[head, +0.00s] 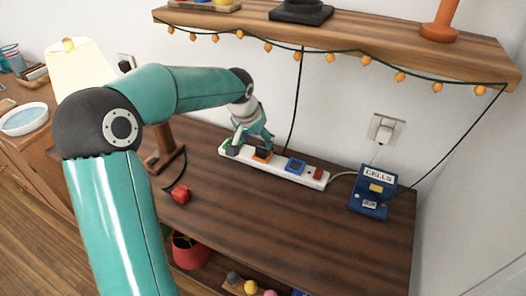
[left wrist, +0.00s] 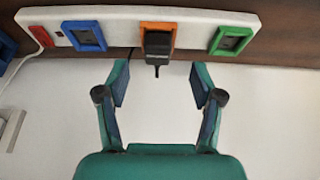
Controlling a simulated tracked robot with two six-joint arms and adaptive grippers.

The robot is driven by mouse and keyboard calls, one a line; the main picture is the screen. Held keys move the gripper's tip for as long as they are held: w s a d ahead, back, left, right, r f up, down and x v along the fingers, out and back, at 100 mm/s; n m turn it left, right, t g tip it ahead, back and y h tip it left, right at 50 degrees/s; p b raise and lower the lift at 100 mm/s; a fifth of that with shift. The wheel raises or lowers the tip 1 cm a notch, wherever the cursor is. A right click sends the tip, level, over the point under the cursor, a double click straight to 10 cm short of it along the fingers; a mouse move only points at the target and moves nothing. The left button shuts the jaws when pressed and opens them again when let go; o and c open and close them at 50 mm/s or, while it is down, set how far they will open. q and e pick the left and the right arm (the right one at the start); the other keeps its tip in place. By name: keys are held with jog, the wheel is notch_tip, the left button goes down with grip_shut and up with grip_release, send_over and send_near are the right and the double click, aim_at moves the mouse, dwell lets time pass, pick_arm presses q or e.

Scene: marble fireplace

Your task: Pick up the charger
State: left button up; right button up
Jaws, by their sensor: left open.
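The black charger (left wrist: 158,44) is plugged into the orange-framed socket of a white power strip (left wrist: 190,16). In the head view the strip (head: 315,182) lies on the dark wooden top against the wall, and my gripper partly covers the charger. My left gripper (head: 258,137) is just above the orange socket. In the left wrist view its two fingers (left wrist: 161,82) are spread apart and empty. They straddle the line of the charger, which shows just beyond the tips; contact is not visible. My right gripper is not in view.
Green (left wrist: 231,40) and blue (left wrist: 84,36) framed sockets flank the orange one. A blue box marked CELLS (head: 372,190) stands at right. A shelf with a light string (head: 350,45) hangs above.

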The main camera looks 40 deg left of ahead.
aim_at(263, 147)
pick_arm(q)
jog(key=shift+w+x, duration=0.15)
jog(key=shift+x, duration=1.3)
jog(key=shift+w+x, duration=0.2)
jog(key=shift+x, duration=1.3)
jog(key=shift+d+r, duration=0.1)
jog(key=shift+r, duration=0.05)
jog(key=c, duration=1.2)
jog(key=shift+c, duration=0.2)
jog(key=shift+r, duration=0.2)
